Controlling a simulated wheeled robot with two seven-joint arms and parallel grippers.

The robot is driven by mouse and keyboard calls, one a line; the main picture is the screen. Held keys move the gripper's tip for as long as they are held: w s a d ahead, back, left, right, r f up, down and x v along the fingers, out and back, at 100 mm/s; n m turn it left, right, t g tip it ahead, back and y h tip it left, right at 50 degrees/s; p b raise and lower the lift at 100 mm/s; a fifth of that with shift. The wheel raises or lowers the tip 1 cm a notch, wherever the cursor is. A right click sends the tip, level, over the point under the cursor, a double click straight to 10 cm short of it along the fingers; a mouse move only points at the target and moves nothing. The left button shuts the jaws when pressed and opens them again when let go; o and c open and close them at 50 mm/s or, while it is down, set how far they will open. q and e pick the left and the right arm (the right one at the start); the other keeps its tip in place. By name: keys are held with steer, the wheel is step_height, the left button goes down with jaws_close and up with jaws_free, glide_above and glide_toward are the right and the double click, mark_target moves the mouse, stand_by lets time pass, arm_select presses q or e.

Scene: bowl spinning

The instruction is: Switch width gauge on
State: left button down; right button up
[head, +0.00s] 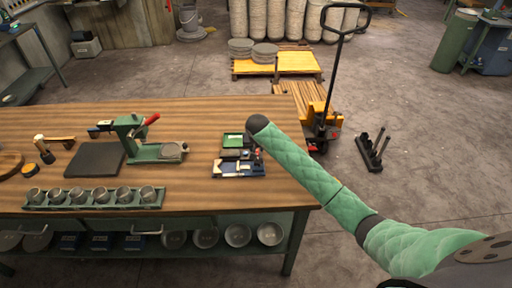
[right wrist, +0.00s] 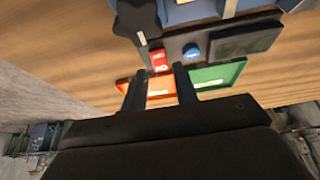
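The width gauge (right wrist: 243,42) is a dark unit on the bench, with a blank-looking dark screen, a blue button (right wrist: 191,52) and a red switch (right wrist: 160,62) in the right wrist view. In the head view the gauge (head: 236,155) lies near the bench's right end, partly beside my arm. My right gripper (right wrist: 160,80) has its two dark fingers apart with nothing seen held. The fingertips appear close to the red switch; contact cannot be told. In the head view the right gripper (head: 257,124) shows only as a dark end; its fingers are hidden. My left gripper is out of view.
A green tray (right wrist: 218,76) and an orange tray (right wrist: 160,93) lie beside the gauge. A blue fixture (head: 247,170) sits at its front side. A green press (head: 140,140) and a rack of metal cups (head: 95,200) stand further left on the wooden bench (head: 195,120).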

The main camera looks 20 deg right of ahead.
steer(key=shift+p+x, duration=0.35)
steer(key=shift+x, duration=0.75)
steer(key=shift+d+f, duration=0.1)
steer(key=shift+f, duration=0.1)
